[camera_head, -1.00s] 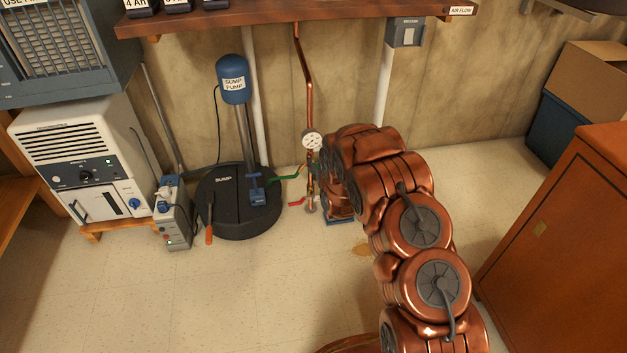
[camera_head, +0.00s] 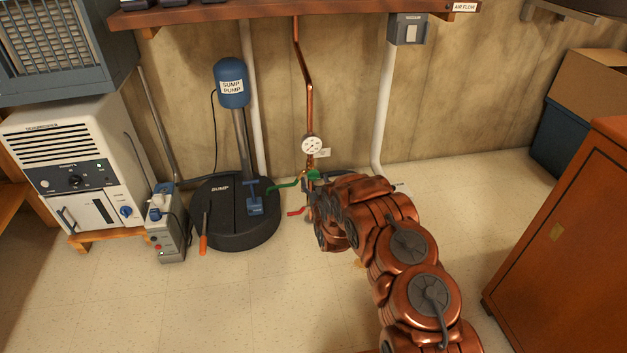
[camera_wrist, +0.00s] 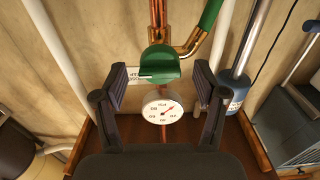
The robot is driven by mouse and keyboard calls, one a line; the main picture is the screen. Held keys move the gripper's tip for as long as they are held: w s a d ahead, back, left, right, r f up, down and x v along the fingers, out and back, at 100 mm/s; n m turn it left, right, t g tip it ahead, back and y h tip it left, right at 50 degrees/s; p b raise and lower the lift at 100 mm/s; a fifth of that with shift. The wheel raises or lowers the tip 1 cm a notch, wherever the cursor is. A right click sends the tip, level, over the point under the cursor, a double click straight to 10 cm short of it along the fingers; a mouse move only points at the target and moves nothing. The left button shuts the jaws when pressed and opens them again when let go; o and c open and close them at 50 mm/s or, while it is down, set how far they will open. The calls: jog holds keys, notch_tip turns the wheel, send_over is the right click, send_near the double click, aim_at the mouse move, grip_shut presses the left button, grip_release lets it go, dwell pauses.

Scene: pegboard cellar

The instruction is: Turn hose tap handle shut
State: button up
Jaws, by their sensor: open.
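The hose tap handle (camera_wrist: 159,63) is a green knob on a copper pipe, between and just beyond my fingertips in the wrist view. In the head view the green handle (camera_head: 313,175) shows just above my arm's far end. My gripper (camera_wrist: 160,78) is open, one dark finger on each side of the handle, with no clear contact. In the head view my arm mostly hides the gripper. A green hose piece (camera_wrist: 209,17) on a brass elbow leaves the tap.
A round pressure gauge (camera_head: 312,146) sits on the copper pipe close to the handle. A red lever (camera_head: 297,212) is low beside it. The black sump lid (camera_head: 228,225) and blue sump pump (camera_head: 231,83) stand left. A wooden cabinet (camera_head: 575,240) is right.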

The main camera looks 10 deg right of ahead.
jog(key=shift+w+b, duration=0.45)
jog(key=shift+w, duration=1)
jog(key=shift+c, duration=0.4)
jog(key=c, duration=1)
jog(key=shift+c, duration=0.2)
